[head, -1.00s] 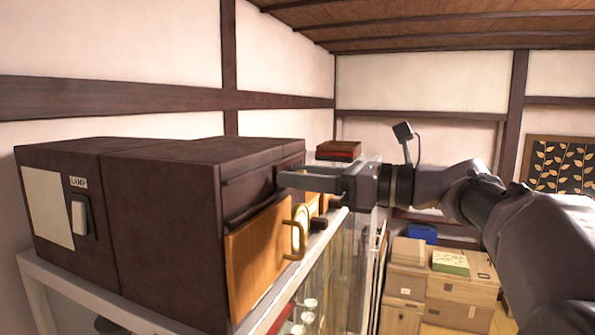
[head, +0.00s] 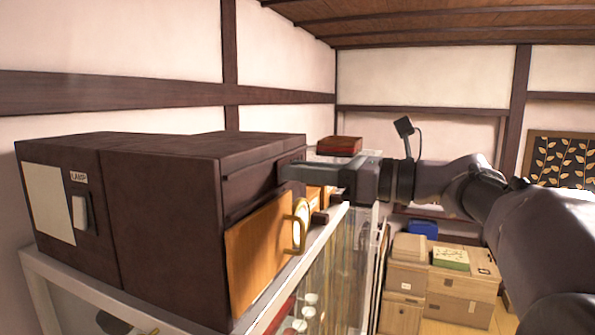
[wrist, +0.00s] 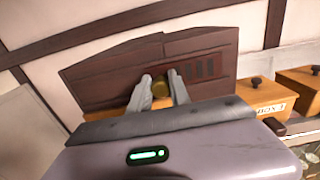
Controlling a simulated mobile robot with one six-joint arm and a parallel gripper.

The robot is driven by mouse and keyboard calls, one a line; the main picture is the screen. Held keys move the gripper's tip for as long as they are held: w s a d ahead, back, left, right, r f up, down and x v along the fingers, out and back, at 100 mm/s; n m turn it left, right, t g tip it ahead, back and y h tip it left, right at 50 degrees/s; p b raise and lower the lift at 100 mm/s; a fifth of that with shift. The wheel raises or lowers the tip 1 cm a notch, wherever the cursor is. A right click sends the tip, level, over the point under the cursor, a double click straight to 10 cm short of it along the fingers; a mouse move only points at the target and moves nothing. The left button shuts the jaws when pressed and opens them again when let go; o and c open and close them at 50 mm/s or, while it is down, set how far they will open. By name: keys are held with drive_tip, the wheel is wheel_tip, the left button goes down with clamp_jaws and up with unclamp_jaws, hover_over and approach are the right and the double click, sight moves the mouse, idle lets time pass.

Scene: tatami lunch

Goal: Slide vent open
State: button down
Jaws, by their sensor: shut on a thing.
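A dark brown cabinet (head: 200,200) stands at left in the head view. In the head view my gripper (head: 290,170) reaches the upper front of the cabinet from the right; the knob is hidden there.
A wooden door (head: 262,250) with a brass handle (head: 301,225) sits just below my gripper. The cabinet stands on a glass case (head: 335,255). Small wooden boxes with knobs (wrist: 262,96) stand to the right in the wrist view. Cartons (head: 405,270) are on the floor behind.

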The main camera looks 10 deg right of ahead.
idle(0.9)
drive_tip(key=s+a+b, duration=0.1)
drive_tip(key=s+a, duration=0.1)
drive_tip(key=s+a+b, duration=0.1)
drive_tip(key=s+a, duration=0.1)
drive_tip(key=s, duration=0.1)
drive_tip(key=s+a+b, duration=0.1)
drive_tip(key=s+a, duration=0.1)
drive_tip(key=s, duration=0.1)
drive_tip(key=shift+s, duration=0.15)
drive_tip(key=shift+f, duration=0.1)
drive_tip(key=c, duration=1.4)
unclamp_jaws()
drive_tip(key=shift+c, duration=0.2)
drive_tip(key=shift+o, duration=1)
drive_tip(key=shift+s+a, duration=0.15)
drive_tip(key=shift+a, duration=0.05)
drive_tip(key=shift+d, duration=0.1)
